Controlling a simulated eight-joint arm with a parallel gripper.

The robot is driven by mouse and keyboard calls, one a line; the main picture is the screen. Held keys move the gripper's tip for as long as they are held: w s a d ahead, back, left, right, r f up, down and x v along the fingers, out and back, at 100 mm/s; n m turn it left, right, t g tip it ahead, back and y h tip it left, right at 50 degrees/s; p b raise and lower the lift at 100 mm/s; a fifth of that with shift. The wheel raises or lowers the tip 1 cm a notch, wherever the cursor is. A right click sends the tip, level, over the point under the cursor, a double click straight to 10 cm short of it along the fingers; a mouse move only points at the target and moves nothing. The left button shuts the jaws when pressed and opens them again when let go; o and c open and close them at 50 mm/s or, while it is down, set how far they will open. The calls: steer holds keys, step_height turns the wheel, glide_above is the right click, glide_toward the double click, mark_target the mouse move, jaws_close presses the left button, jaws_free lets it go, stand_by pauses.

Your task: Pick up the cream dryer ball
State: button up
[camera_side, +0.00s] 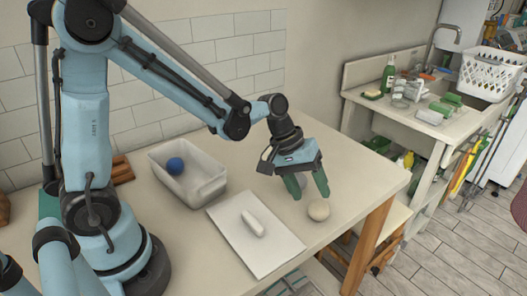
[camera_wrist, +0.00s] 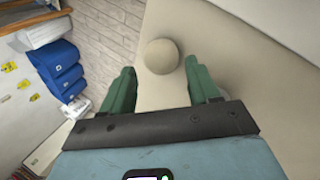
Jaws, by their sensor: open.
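The cream dryer ball (camera_side: 318,210) rests on the pale table near its right edge. In the wrist view the ball (camera_wrist: 161,56) appears between and just beyond the two green fingertips. My gripper (camera_side: 309,196) is open and points down, with its fingertips just above and behind the ball in the side view. The gripper (camera_wrist: 160,75) holds nothing. A small pale patch shows between the fingers in the side view; I cannot tell what it is.
A white bin (camera_side: 205,186) holding a blue ball (camera_side: 175,166) stands at the back left of the table. The table's edge is close on the ball's right.

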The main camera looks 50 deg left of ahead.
mark_target(315, 202)
steer(key=f, duration=0.2)
steer(key=w, duration=0.1)
steer(key=shift+w+d+f, duration=0.1)
steer(key=shift+d+f, duration=0.2)
steer(key=shift+f, duration=0.1)
steer(key=shift+x, duration=0.8)
steer(key=shift+c, duration=0.2)
steer(key=c, duration=0.8)
